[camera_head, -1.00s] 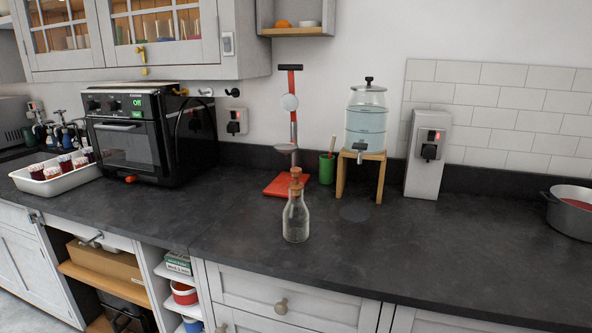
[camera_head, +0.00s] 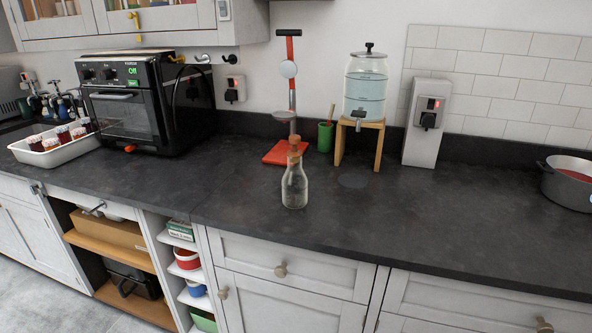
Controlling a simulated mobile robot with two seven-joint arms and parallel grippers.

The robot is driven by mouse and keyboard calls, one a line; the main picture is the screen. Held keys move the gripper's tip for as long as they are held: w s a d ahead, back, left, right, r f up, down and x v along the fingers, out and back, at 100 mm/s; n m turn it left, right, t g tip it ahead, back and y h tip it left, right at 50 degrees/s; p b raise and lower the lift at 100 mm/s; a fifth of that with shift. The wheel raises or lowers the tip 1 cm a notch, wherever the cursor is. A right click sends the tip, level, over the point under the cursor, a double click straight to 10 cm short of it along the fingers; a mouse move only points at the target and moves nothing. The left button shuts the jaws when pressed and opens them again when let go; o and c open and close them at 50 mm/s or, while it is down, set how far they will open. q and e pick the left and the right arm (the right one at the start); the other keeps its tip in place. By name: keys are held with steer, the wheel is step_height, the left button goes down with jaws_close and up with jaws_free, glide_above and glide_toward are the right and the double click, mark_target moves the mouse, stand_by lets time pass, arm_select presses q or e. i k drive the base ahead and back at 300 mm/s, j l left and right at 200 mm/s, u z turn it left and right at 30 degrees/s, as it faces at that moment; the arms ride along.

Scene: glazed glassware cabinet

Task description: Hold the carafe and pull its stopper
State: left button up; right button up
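Neither of my grippers shows in the head view, and nothing touches the carafe.
Behind the carafe stands a red-based press (camera_head: 278,152), with a green pot (camera_head: 325,136) and a water dispenser (camera_head: 365,92) on a wooden stand to the right. A black oven (camera_head: 150,100) and white tray (camera_head: 60,150) are left. A pot (camera_head: 570,183) is far right. Worktop around the carafe is clear.

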mark_target(294, 139)
steer(key=i+j+z, duration=0.15)
steer(key=z, duration=0.3)
steer(key=j+z, duration=0.4)
steer(key=i+j+z, duration=0.15)
steer(key=j, duration=0.25)
steer(key=i+j+z, duration=0.15)
steer(key=j, duration=0.2)
steer(key=k, duration=0.05)
